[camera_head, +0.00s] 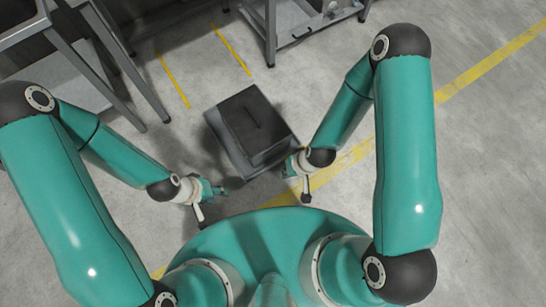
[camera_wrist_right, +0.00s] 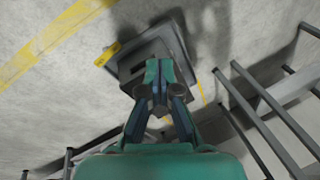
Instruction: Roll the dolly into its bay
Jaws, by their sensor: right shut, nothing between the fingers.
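The dolly (camera_head: 228,147) is a low grey platform with a dark square box (camera_head: 250,115) on it. It stands turned at an angle on the floor in front of me. Two parallel yellow floor lines (camera_head: 231,50) lie beyond it, between steel frames, and mark a bay. My right gripper (camera_head: 291,164) is shut and empty at the dolly's near right side; contact cannot be told. My left gripper (camera_head: 217,190) is near the dolly's near left corner, apart from it; its jaws are too small to read. The right wrist view shows the dolly (camera_wrist_right: 182,30) beyond the shut fingers (camera_wrist_right: 160,100).
A steel frame (camera_head: 125,65) stands at the upper left. Another steel table with a lower shelf (camera_head: 300,25) stands at the top. A long yellow floor line (camera_head: 470,75) runs diagonally under my right arm. The floor on the right is clear.

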